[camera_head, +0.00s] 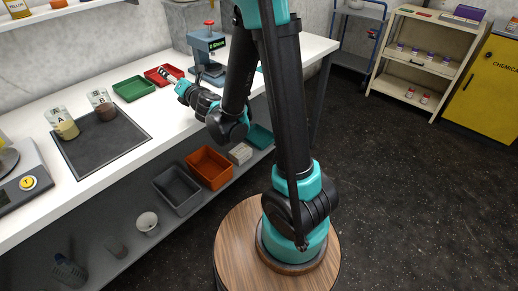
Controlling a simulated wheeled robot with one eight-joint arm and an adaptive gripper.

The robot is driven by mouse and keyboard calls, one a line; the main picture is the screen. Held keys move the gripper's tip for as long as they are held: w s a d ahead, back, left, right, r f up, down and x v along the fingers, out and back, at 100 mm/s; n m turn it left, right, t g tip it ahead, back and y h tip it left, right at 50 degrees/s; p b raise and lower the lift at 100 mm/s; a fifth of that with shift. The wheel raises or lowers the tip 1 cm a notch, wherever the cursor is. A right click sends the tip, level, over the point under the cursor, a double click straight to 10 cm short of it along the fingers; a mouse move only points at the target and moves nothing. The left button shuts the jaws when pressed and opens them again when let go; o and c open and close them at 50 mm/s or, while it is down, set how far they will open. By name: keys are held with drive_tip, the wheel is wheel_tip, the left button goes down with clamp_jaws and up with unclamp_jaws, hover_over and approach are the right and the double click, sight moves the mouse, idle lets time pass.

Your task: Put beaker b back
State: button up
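Beaker B (104,108), a clear beaker with a white label and brown contents, stands upright on the dark mat (103,145) on the bench. Beaker A (65,128), with pale yellow contents, stands to its left on the same mat. My gripper (172,77) is to the right of both beakers, over the bench beside the red tray (157,74), and apart from beaker B. Its fingers are small and partly lost against the tray, so I cannot tell whether they are open or shut. No beaker shows at the gripper.
A green tray (134,88) lies between the mat and the red tray. A blue-grey press-like device (207,52) stands behind my gripper. A scale (22,182) is at the left. Bins, including an orange one (209,168), sit on the lower shelf. The bench front edge is clear.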

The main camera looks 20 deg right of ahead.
drive_tip(key=s+d+f+m+g+h, duration=0.1)
drive_tip(key=s+d+f+m+h, duration=0.15)
drive_tip(key=d+m, duration=0.4)
drive_tip(key=s+d+f+m+g+h, duration=0.1)
drive_tip(key=s+d+m+g+h, duration=0.1)
drive_tip(key=d+m+h, duration=0.35)
drive_tip(key=s+d+f+m+g+h, duration=0.1)
drive_tip(key=s+d+f+m, duration=0.1)
drive_tip(key=d+m, duration=0.6)
drive_tip(key=s+d+f+m+g+y, duration=0.1)
drive_tip(key=s+f+m+g, duration=0.3)
drive_tip(key=s, duration=0.6)
drive_tip(key=s+d+f+m+g+y, duration=0.1)
drive_tip(key=s+d+f+m+g, duration=0.2)
drive_tip(key=s+f+m, duration=0.4)
drive_tip(key=s+g, duration=0.1)
drive_tip(key=s, duration=0.3)
drive_tip(key=shift+s+d, duration=0.15)
drive_tip(key=shift+s, duration=0.1)
